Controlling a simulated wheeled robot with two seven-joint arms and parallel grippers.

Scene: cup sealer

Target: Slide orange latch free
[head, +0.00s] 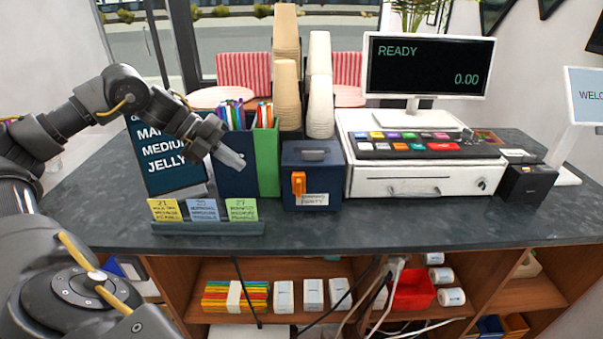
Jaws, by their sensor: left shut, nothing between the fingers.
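The orange latch (298,184) sits on the front face of a dark blue box (325,178) on the counter. A white label is on the box front, to the right of the latch's lower end. My left gripper (240,163) is shut and empty. It appears left of the box, apart from the latch, in front of the pen holder. My right gripper is not in view.
The counter (300,232) has bare room in front of the box. A card holder (207,228) stands at the front left, and a menu board (165,157) behind it. Cup stacks (320,85) rise behind the box. A cash register (425,180) stands close on its right.

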